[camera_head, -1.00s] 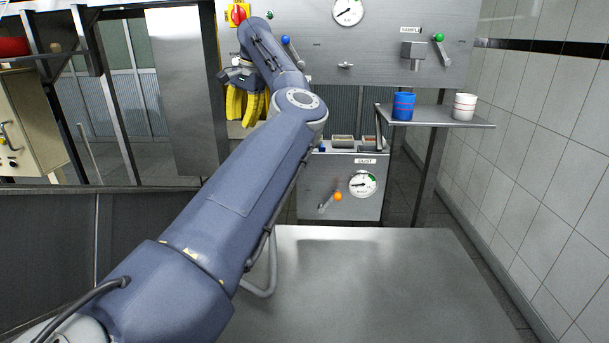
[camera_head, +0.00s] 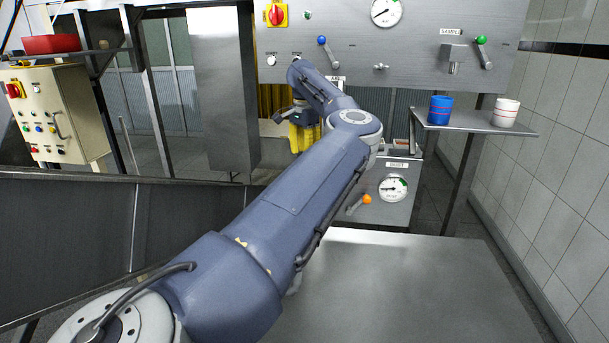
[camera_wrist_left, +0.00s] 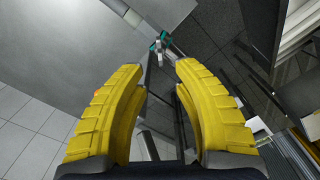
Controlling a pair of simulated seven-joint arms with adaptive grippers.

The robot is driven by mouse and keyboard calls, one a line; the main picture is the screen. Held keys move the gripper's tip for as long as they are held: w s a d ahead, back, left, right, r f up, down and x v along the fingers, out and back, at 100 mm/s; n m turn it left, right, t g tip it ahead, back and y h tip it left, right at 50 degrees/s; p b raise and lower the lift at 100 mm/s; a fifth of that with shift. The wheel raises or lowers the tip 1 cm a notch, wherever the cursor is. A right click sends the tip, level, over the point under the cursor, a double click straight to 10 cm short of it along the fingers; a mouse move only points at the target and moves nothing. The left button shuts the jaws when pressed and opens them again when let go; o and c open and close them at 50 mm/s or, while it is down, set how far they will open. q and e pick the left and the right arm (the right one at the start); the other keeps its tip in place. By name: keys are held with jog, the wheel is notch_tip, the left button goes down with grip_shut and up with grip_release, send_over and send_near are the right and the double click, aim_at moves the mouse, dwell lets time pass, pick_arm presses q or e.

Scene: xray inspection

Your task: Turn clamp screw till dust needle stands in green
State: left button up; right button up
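The DUST gauge (camera_head: 394,187) is a round white dial on a low metal panel. Its needle looks to point left, away from the green mark on the right side, but it is very small. A lever with an orange knob (camera_head: 367,199) sits just left of and below the dial. My left gripper (camera_head: 304,148) hangs left of that panel, its yellow fingers partly behind my forearm. In the left wrist view my left gripper (camera_wrist_left: 160,66) is open and empty. A small silver part with teal ends (camera_wrist_left: 160,42) shows beyond the fingertips, apart from them; I cannot tell if it is the clamp screw.
A shelf (camera_head: 460,121) at right carries a blue cup (camera_head: 440,110) and a white cup (camera_head: 505,113). The upper panel (camera_head: 415,50) has levers and another dial. A bare metal table (camera_head: 420,285) lies in front. A control box (camera_head: 60,115) stands at left.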

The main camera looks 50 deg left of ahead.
pick_arm(q)
notch_tip(320, 180, down, 8)
jog(key=shift+f, duration=0.1)
dwell(0.4)
grip_shut()
dwell(0.3)
